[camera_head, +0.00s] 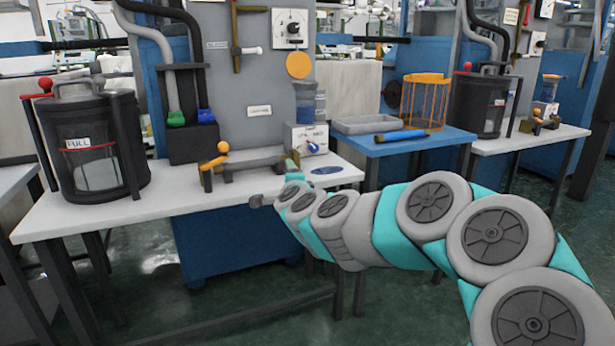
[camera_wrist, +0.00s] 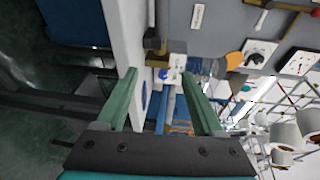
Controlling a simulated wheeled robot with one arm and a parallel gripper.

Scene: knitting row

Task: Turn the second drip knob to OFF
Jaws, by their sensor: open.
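A white box with a blue drip knob (camera_head: 311,148) stands on the near white table, below a clear blue-tinted container (camera_head: 307,100). The knob (camera_wrist: 174,74) also shows in the wrist view, ahead of and between my fingers. A similar small box (camera_head: 545,109) stands on the far right table; its knob is too small to read. I cannot tell which is counted as second. My gripper (camera_wrist: 160,92) is open and empty, with its two green fingers wide apart. In the head view my arm hides most of it. The knob's setting is not readable.
A black tank marked FULL (camera_head: 90,145) stands left on the near white table (camera_head: 110,212). An orange-knobbed fixture (camera_head: 215,163) sits left of the box. A blue table (camera_head: 425,140) holds a grey tray (camera_head: 367,124), blue tool (camera_head: 402,135) and orange basket (camera_head: 426,100).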

